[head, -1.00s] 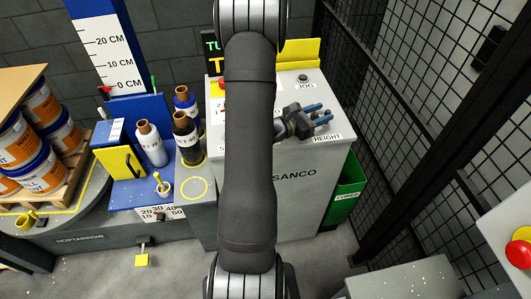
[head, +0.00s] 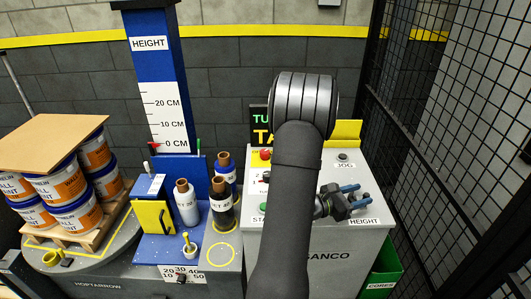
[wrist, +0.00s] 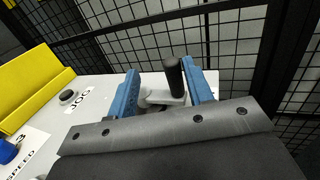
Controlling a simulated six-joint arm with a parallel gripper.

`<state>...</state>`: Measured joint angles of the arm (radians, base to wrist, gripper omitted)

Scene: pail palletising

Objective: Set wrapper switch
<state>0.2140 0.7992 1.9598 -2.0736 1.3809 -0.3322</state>
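Contact with the lever is unclear. My arm hides part of the panel in the head view.
Wrapping film rolls (head: 187,204) stand on a blue shelf left of the cabinet. Stacked pails (head: 72,187) on a pallet are at far left. A black mesh fence (head: 440,150) rises close on the right. A green cores bin (head: 383,275) stands beside the cabinet.

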